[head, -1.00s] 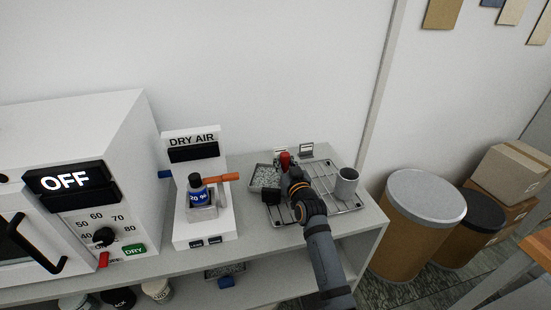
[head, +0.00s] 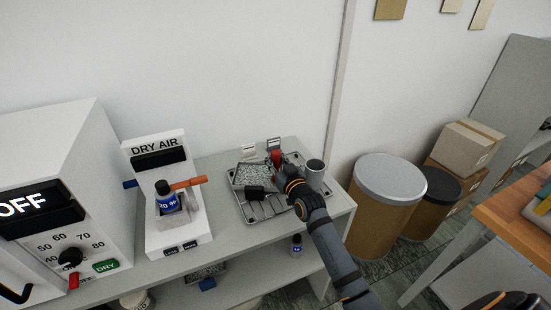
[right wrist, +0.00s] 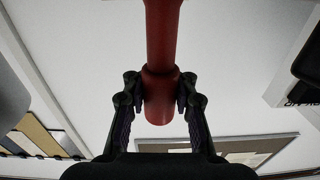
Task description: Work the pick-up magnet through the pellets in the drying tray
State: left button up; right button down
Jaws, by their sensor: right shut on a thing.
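My right gripper (head: 279,172) is shut on the red handle of the pick-up magnet (head: 276,158). In the right wrist view, the red magnet handle (right wrist: 162,40) sits between the two dark fingers (right wrist: 160,97). The magnet's lower end is hidden in the head view. The drying tray (head: 239,187) is a shallow grey tray of pale speckled pellets (head: 252,174) with a black grip (head: 255,192) at its front. The gripper is at the tray's right side; I cannot tell whether the magnet touches the pellets.
A wire rack (head: 262,212) lies under the tray, with a grey cup (head: 315,172) close right of the gripper. The dry air unit (head: 160,145) holding a blue bottle (head: 165,203) stands left. The white oven (head: 50,160) is farther left. Drums (head: 385,215) stand beyond the bench's right end.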

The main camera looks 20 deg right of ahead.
jog(key=a, duration=1)
jog(key=shift+w+a+f, duration=0.15)
jog(key=shift+a+f, duration=0.05)
jog(key=w+d, duration=0.1)
jog(key=d, duration=0.2)
jog(key=w+d+b, duration=0.1)
jog(key=d, duration=0.3)
jog(key=w+d+b, duration=0.1)
jog(key=d, duration=0.2)
jog(key=shift+w+d+f, duration=0.1)
jog(key=shift+w+d, duration=0.05)
jog(key=shift+w, duration=0.2)
